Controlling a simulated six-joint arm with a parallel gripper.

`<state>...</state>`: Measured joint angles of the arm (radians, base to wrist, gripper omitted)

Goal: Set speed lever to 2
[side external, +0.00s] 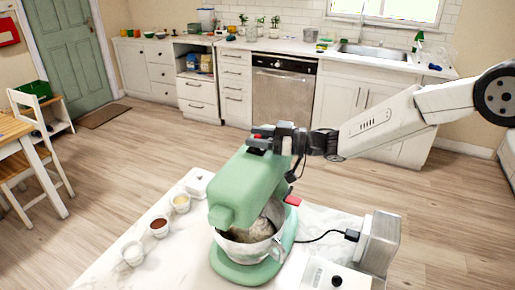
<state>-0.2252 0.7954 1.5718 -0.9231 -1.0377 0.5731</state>
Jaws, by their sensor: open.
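A mint-green stand mixer (243,190) stands on the white counter, with a metal bowl (250,243) under its head. The bowl holds something pale. My gripper (262,140) is open at the top rear end of the mixer head, very close to it; I cannot tell whether it touches. A small red part (292,200) sticks out at the right side of the mixer, below my gripper. I cannot tell whether it is the speed lever, and no speed marks are readable. Another bit of red shows beside the fingers, partly hidden by them.
Small cups (159,227) with ingredients and a white dish stand left of the mixer. A grey box (379,243) with a black plug and cable stands on the right, behind a white device with a black knob (336,281). The air above the counter's left part is free.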

